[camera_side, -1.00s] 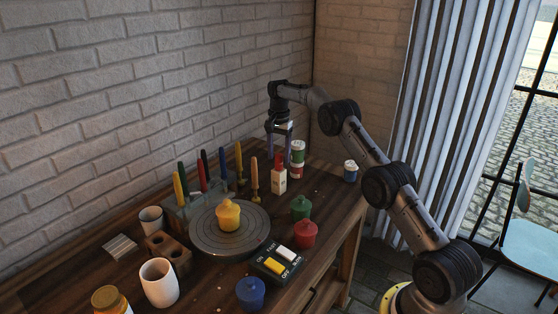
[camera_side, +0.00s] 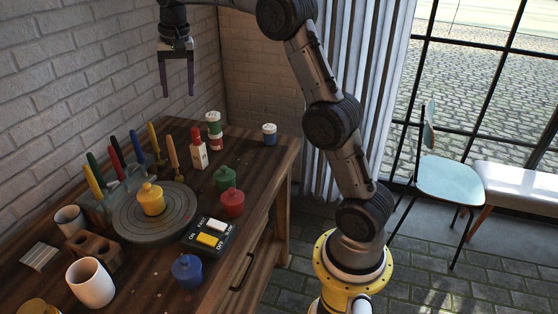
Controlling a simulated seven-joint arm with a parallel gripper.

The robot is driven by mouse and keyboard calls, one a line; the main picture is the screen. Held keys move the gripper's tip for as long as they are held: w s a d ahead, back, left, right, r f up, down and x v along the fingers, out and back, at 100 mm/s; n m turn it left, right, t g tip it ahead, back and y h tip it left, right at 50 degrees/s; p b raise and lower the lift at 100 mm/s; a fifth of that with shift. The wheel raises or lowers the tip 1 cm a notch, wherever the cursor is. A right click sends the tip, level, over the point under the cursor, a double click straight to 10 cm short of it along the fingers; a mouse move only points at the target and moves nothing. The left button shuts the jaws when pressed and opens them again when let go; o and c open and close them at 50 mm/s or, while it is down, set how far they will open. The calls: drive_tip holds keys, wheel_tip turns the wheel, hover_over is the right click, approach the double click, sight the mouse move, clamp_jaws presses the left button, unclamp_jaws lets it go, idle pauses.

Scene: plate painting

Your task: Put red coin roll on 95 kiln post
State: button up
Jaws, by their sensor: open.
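My gripper (camera_side: 178,94) is open and empty, fingers pointing down, high above the back left of the table. I cannot surely make out a red coin roll or a post marked 95. A banded upright stack (camera_side: 214,131) of white, green and red stands at the table's back; its lettering is too small to read. A short white and blue cylinder (camera_side: 269,134) stands to its right, near the table's far right corner. A red lidded pot (camera_side: 232,203) sits near the right edge. My gripper touches none of these.
A white bottle with a red cap (camera_side: 199,152) stands before the stack. A grey turntable (camera_side: 128,228) bears a yellow pot (camera_side: 151,199). Colored sticks stand behind it. A switch box (camera_side: 209,236), green pot (camera_side: 225,178) and blue pot (camera_side: 187,269) lie rightward.

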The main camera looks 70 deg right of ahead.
drive_tip(key=s+a+r+n+t, duration=0.1)
drive_tip(key=s+a+r+n, duration=0.15)
drive_tip(key=s+a, duration=0.4)
drive_tip(key=s+a+r+n+t, duration=0.1)
drive_tip(key=s+a+n, duration=0.25)
drive_tip(key=s, duration=0.55)
drive_tip(key=s+a+f+n, duration=0.2)
drive_tip(key=s+f, duration=0.2)
drive_tip(key=s, duration=0.4)
drive_tip(key=s+a+f+n+t, duration=0.1)
drive_tip(key=s+a+f+n, duration=0.1)
drive_tip(key=s, duration=0.7)
wheel_tip(320, 180, down, 3)
drive_tip(key=shift+a+r+n+t+y, duration=0.15)
drive_tip(key=shift+a+n+t+y, duration=0.15)
drive_tip(key=shift+a, duration=0.45)
